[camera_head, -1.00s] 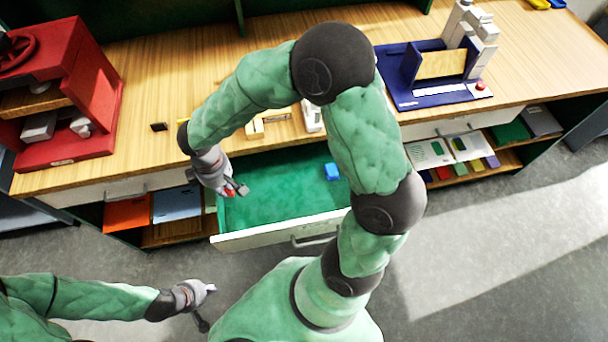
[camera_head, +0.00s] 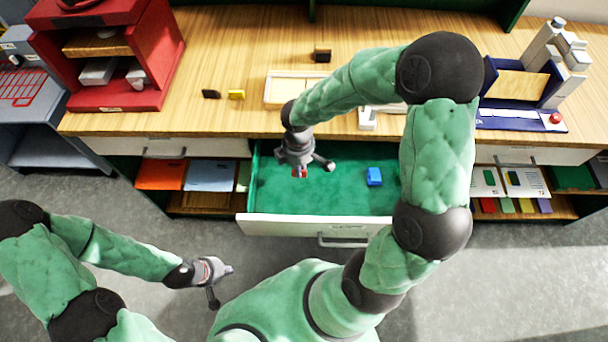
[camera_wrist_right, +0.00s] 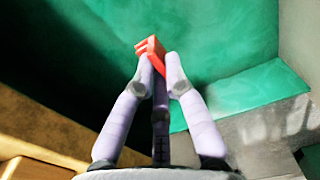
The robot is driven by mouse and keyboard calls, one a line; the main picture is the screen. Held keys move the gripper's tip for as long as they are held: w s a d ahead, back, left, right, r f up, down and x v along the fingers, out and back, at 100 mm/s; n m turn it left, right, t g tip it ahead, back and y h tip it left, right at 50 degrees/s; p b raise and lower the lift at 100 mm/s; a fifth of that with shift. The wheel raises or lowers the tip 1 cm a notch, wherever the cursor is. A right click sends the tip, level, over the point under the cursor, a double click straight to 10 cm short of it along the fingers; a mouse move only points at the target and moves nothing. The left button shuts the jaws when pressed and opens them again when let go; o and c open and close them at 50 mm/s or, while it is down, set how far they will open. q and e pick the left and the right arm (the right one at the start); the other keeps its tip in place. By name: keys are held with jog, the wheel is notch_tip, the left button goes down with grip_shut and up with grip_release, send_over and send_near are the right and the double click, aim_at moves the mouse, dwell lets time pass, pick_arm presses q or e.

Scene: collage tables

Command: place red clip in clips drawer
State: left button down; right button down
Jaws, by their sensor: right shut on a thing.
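The red clip (camera_wrist_right: 149,45) is pinched between the fingertips of my right gripper (camera_wrist_right: 159,66) in the right wrist view. In the head view the clip (camera_head: 299,173) is a small red spot under my right gripper (camera_head: 300,167), over the left half of the open drawer (camera_head: 290,226). The drawer has a green lining and a white front. In the wrist view, green lining shows beyond the clip; the gap between them is hard to judge. My left gripper (camera_head: 222,274) hangs over the floor in front of the drawer, and its finger opening is unclear.
A blue block (camera_head: 374,176) lies in the drawer, right of my right gripper. Lower shelves beside the drawer hold coloured papers (camera_head: 211,176).

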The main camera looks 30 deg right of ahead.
aim_at(304, 173)
jog(key=shift+d+f, duration=0.6)
jog(key=shift+f, duration=0.1)
jog(key=f+b, duration=0.1)
jog(key=f, duration=0.1)
jog(key=f+b, duration=0.1)
jog(key=shift+d+f+b, duration=0.2)
jog(key=shift+f+b, duration=0.1)
jog(key=shift+f, duration=0.05)
jog(key=shift+r, duration=0.1)
jog(key=c, duration=1.3)
grip_release()
notch_tip(304, 173, up, 11)
jog(key=p, duration=0.5)
jog(key=shift+w+f, duration=0.1)
jog(key=shift+f, duration=0.1)
jog(key=shift+r, duration=0.75)
